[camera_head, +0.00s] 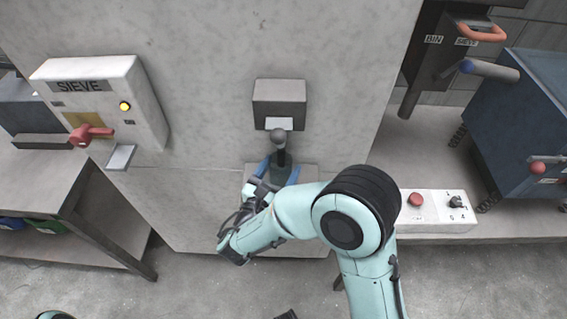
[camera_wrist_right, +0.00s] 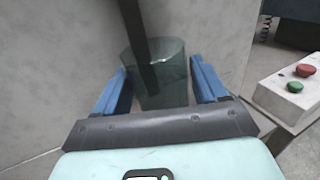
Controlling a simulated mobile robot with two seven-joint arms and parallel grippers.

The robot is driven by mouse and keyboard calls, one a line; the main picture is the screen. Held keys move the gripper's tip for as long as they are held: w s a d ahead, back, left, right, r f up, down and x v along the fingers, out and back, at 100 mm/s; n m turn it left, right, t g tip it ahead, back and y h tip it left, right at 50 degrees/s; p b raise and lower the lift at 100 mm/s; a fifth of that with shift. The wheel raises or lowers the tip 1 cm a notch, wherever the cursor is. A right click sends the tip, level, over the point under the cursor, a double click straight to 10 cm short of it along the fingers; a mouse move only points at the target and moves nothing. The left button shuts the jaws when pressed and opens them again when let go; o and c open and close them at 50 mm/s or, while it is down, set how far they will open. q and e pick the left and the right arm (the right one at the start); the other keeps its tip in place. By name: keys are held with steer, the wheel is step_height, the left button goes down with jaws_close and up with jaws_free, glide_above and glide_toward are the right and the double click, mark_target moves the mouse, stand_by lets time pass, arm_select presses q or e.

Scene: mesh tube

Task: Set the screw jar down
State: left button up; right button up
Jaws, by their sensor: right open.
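The screw jar, a see-through greenish cup, shows in the wrist view (camera_wrist_right: 172,88) and in the head view (camera_head: 282,175), in front of the grey wall panel. My right gripper (camera_wrist_right: 158,68) has its two blue fingers on either side of the jar, with small gaps seeming to show. In the head view my right gripper (camera_head: 279,167) is at the small ledge on the panel. A dark stem with a grey knob (camera_head: 278,135) overlaps the jar; I cannot tell whether it goes inside. The jar's base is partly hidden by my gripper. My left gripper is not in view.
A grey box (camera_head: 279,101) juts from the panel above the jar. The SIEVE box (camera_head: 102,100) with a red handle is at left. A white control box (camera_head: 437,211) with a red button is at right, near a blue machine (camera_head: 525,125).

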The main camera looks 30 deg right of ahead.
steer(key=v, duration=1)
